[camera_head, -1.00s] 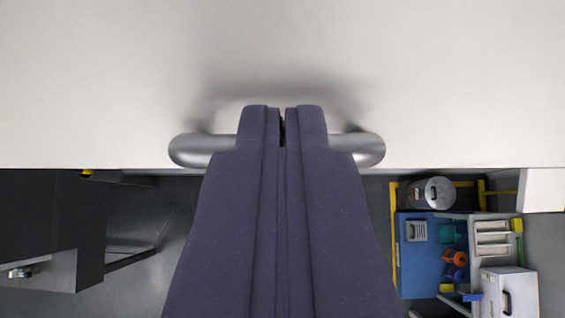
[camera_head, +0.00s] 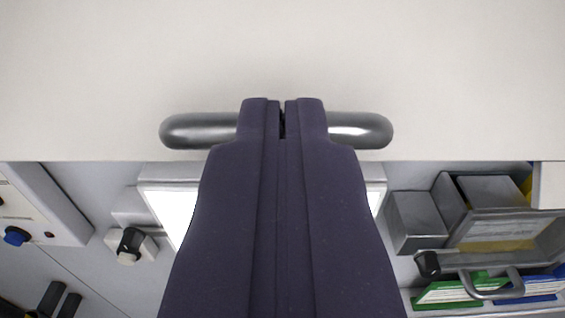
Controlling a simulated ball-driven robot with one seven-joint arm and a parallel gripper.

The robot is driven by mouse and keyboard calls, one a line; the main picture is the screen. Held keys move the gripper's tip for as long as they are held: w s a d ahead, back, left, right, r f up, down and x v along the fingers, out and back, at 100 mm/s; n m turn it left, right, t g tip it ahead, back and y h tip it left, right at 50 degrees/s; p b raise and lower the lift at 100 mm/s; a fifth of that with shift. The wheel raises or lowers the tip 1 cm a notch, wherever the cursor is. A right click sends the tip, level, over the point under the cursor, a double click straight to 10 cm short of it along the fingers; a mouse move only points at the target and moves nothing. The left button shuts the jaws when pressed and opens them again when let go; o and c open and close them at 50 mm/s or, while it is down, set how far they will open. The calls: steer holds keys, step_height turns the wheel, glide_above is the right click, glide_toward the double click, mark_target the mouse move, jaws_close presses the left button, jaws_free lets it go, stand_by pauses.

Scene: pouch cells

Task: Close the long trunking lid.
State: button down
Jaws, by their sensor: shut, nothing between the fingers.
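The long trunking lid (camera_head: 450,70) is a plain off-white panel filling the upper half of the view. Its straight lower edge crosses the whole picture. A silver bar handle (camera_head: 360,129) is fixed to it near that edge. My gripper (camera_head: 283,106), with dark purple fingers, is shut and empty. It lies over the middle of the handle and hides that part of it. I cannot tell whether the fingers touch the handle or the lid.
Below the lid's edge are a panel with a blue knob (camera_head: 17,236), a black-and-white knob (camera_head: 130,243), a bright white panel partly behind my gripper, grey boxes (camera_head: 415,221), and green (camera_head: 447,291) and blue items. A white block (camera_head: 548,186) is at the right edge.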

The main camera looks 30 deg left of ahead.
steer(key=w+a+f+t+y+b, duration=0.1)
steer(key=w+a+f+t+b, duration=0.1)
steer(key=w+f+b, duration=0.3)
steer(key=shift+a+f+t+y+b, duration=0.3)
steer(key=shift+a+f+b, duration=0.3)
steer(key=shift+f+b, duration=0.55)
steer(key=shift+w+r, duration=0.1)
